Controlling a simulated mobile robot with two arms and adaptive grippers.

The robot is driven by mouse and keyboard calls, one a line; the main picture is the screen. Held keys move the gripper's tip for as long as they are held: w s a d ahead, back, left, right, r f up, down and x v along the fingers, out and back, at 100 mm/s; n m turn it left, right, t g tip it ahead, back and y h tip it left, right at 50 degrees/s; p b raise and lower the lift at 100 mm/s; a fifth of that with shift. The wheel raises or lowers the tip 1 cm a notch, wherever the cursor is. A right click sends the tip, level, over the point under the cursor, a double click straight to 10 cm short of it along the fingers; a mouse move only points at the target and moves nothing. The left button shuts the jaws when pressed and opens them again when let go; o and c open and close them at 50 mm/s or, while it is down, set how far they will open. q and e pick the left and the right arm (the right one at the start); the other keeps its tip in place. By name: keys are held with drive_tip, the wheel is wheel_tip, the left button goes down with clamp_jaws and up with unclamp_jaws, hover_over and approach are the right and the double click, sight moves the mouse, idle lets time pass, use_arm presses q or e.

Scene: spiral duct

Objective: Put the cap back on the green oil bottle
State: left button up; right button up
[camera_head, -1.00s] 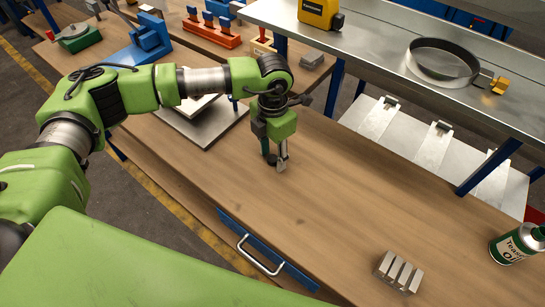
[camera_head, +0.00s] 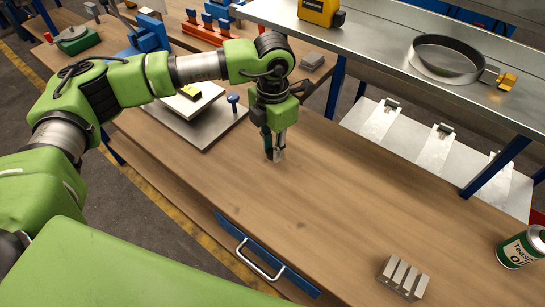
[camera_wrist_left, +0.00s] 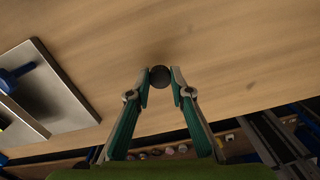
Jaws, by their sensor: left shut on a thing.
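The green and white oil bottle (camera_head: 519,248) stands on the wooden bench at the far right of the head view, its top partly cut by the picture edge. My left gripper (camera_head: 275,154) points down over the middle of the bench, well left of the bottle. In the left wrist view, its fingertips (camera_wrist_left: 160,78) are closed on a small dark round cap (camera_wrist_left: 160,76). The fingers mostly hide the cap in the head view. My right gripper is not in view.
A grooved metal block (camera_head: 403,277) lies left of the bottle. A metal plate (camera_head: 215,125) with a blue knob (camera_head: 233,99) lies behind left of the gripper. A raised metal shelf (camera_head: 390,50) carries a round pan (camera_head: 447,60). The bench middle is clear.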

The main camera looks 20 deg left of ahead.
use_arm(q)
drive_tip(key=s+d+r+b, duration=0.4)
drive_tip(key=s+d+r, duration=0.3)
drive_tip(key=s+r, duration=0.2)
drive_tip(key=s, duration=0.2)
drive_tip(key=shift+s+d+r, duration=0.2)
drive_tip(key=shift+s+d, duration=0.05)
drive_tip(key=shift+s, duration=0.05)
drive_tip(key=w+a+f+m, duration=0.1)
drive_tip(key=a+m, duration=0.5)
drive_tip(key=m, duration=0.8)
drive_tip(key=a+f+m, duration=0.2)
drive_tip(key=a+m, duration=0.3)
drive_tip(key=m, duration=1)
drive_tip(key=shift+w+a+f, duration=0.35)
drive_tip(key=shift+a, duration=0.05)
